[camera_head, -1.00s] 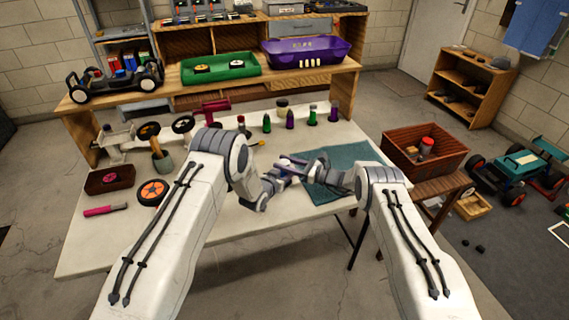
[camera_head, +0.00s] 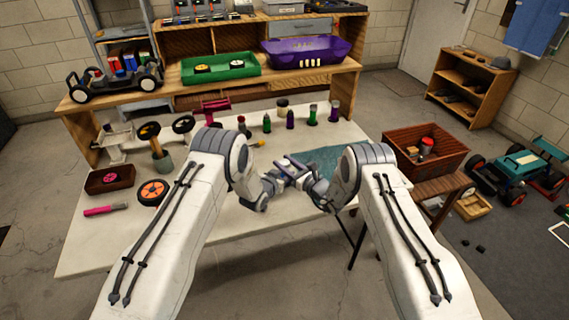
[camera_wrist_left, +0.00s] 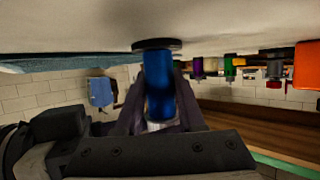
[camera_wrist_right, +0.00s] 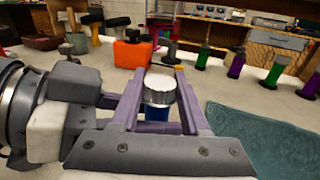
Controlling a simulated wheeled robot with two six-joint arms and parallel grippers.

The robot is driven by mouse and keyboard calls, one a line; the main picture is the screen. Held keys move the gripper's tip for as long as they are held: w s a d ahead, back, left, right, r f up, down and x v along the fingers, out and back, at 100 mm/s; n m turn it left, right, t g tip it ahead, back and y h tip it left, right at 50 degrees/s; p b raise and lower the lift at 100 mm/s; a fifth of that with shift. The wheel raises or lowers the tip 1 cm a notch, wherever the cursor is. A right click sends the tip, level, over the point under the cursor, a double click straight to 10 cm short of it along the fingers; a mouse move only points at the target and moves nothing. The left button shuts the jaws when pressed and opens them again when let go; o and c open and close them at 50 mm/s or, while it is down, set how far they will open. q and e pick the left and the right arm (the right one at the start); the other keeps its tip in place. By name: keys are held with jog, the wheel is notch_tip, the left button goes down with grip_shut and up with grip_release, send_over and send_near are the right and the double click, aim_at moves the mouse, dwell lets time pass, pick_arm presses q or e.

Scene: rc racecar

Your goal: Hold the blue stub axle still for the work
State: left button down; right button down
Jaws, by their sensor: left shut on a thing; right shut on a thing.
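The blue stub axle (camera_wrist_left: 158,85) stands with its dark round flange on the white table in the left wrist view, which shows it upside down. My left gripper (camera_wrist_left: 157,98) is shut on its blue body. In the right wrist view a silver ribbed cap (camera_wrist_right: 158,90) sits on top of the blue body (camera_wrist_right: 155,112). My right gripper (camera_wrist_right: 157,84) has its fingers on both sides of the cap and is shut on it. In the head view both grippers meet above the table, with the right gripper (camera_head: 291,166) largely hiding the axle.
A teal mat (camera_wrist_right: 262,140) lies beside the grippers. Several coloured bottles (camera_head: 312,115) stand behind them, and an orange block (camera_wrist_right: 132,52) is close by. A wooden crate (camera_head: 440,163) stands at the right. The table's front left (camera_head: 90,245) is clear.

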jog(key=shift+c, duration=1.9)
grip_release()
jog(key=shift+n+g+y, duration=2.3)
jog(key=shift+n+g, duration=0.1)
jog(key=shift+g, duration=0.6)
jog(key=v, duration=1.2)
